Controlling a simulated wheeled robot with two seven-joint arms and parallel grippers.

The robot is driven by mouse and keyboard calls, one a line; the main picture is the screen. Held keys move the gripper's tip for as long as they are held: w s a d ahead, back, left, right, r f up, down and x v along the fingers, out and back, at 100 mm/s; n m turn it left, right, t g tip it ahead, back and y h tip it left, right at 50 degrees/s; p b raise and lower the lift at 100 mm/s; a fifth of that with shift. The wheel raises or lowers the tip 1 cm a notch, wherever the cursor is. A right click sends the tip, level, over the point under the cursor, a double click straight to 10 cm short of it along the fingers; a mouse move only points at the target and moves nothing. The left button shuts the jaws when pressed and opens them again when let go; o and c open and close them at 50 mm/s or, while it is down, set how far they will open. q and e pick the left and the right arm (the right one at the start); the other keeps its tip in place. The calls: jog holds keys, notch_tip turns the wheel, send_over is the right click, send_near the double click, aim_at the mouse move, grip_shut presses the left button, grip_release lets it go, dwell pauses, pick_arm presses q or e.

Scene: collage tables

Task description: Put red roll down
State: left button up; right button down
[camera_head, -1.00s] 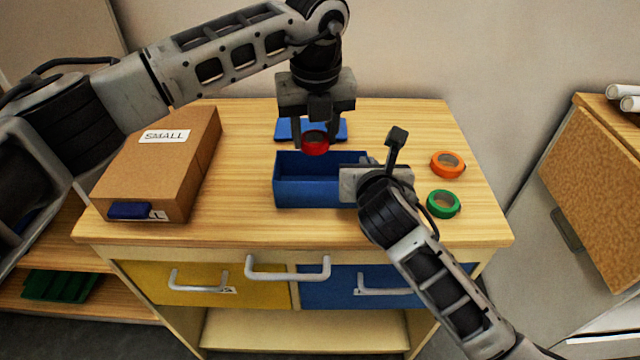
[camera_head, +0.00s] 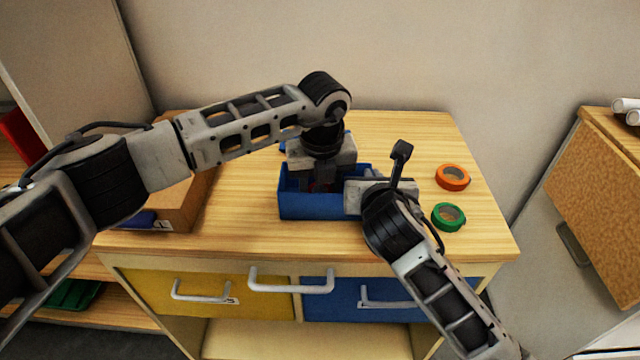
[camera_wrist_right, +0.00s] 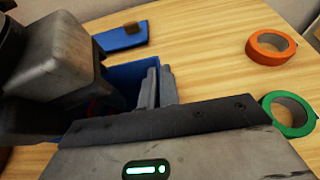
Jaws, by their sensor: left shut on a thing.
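The red roll (camera_head: 315,187) is mostly hidden inside the blue open box (camera_head: 308,208); only a dark red sliver shows between the fingers of my left gripper (camera_head: 318,183). That gripper points down into the box and is shut on the roll. I cannot tell whether the roll touches the box floor. My right gripper (camera_head: 352,190) is at the box's right end. In the right wrist view its two fingers (camera_wrist_right: 158,88) stand close together at the box wall (camera_wrist_right: 133,73); whether they pinch the wall is unclear.
An orange roll (camera_head: 452,177) and a green roll (camera_head: 448,216) lie to the right on the wooden tabletop (camera_head: 430,140). A flat blue piece (camera_wrist_right: 122,37) lies behind the box. A cardboard box (camera_head: 185,210) stands at left, partly behind my left arm.

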pick_arm(q)
jog(key=shift+f, duration=0.4)
jog(key=o, duration=1)
jog(key=shift+f, duration=0.1)
jog(key=shift+c, duration=0.2)
notch_tip(320, 180, up, 13)
jog(key=s, duration=0.1)
jog(key=shift+s+d, duration=0.15)
jog(key=shift+s, duration=0.1)
pick_arm(e)
jog(key=c, duration=1.6)
grip_release()
jog(key=shift+o, duration=0.2)
